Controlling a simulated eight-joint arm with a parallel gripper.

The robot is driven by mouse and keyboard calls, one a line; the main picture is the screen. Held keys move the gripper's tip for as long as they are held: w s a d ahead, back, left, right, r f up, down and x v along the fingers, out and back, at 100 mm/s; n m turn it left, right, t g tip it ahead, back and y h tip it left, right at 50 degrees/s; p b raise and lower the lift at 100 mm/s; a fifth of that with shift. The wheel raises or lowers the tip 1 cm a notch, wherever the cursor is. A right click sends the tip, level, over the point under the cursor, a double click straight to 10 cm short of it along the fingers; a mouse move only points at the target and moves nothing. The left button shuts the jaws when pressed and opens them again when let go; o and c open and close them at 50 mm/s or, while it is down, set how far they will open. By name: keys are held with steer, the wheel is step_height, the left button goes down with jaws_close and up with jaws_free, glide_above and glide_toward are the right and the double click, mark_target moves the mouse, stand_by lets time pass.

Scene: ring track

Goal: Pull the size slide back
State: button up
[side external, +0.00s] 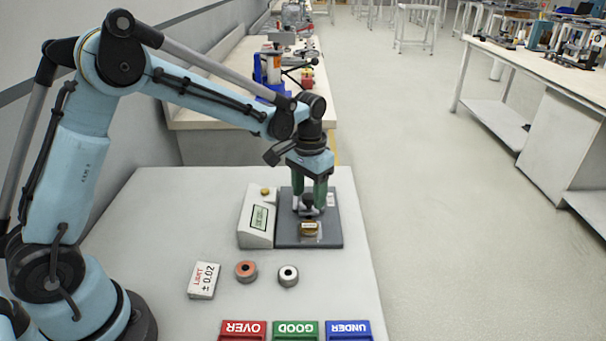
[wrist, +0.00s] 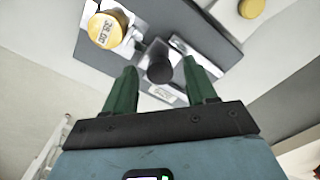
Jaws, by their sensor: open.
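The measuring fixture has a dark grey base plate (side external: 290,240) on the white table, with a black knob on a light metal slide. The black knob (wrist: 158,66) shows in the wrist view between my gripper's fingers. My gripper (wrist: 160,75) is open, with one green finger on each side of the knob; I cannot tell whether either touches it. In the side view my gripper (side external: 310,204) points down over the plate and partly hides the slide. A gold round piece (wrist: 109,28) with a number label sits beside the knob; it also shows in the side view (side external: 309,229).
A white display box (side external: 257,217) with a gold button stands left of the plate. A tolerance card (side external: 203,280), an orange ring (side external: 246,271) and a silver ring (side external: 288,276) lie in front. Red OVER (side external: 243,331), green GOOD (side external: 296,331) and blue UNDER (side external: 349,331) bins line the near edge.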

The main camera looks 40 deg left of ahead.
jaws_close()
steer(key=shift+w+a, duration=0.95)
steer(key=shift+a, duration=0.05)
jaws_free()
step_height(320, 180, up, 12)
stand_by(0.4)
steer(key=shift+s+r, duration=0.1)
steer(key=shift+r, duration=0.05)
